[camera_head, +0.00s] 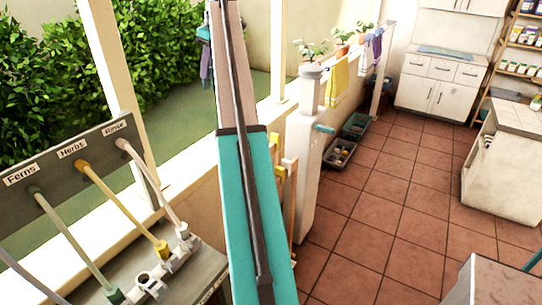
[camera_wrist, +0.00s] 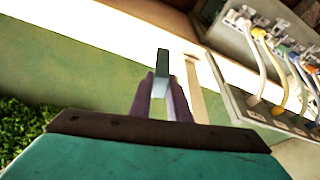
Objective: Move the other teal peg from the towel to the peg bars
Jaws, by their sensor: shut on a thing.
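The gripper is over the green ground, apart from any towel. In the head view, my gripper (camera_head: 206,70) is at the top, beyond the white ledge and partly hidden by my arm; I cannot make out the peg there. A yellow towel (camera_head: 336,86) and a purple towel (camera_head: 377,48) hang along the low wall at the back. I cannot clearly identify the peg bars.
A grey panel labelled Ferns, Herbs and Rinse (camera_head: 75,155) with coloured hoses stands at the left; hoses (camera_wrist: 285,75) also show in the wrist view. A white post (camera_head: 305,140), crates (camera_head: 340,153) and a white cabinet (camera_head: 437,82) stand right. Tiled floor is open.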

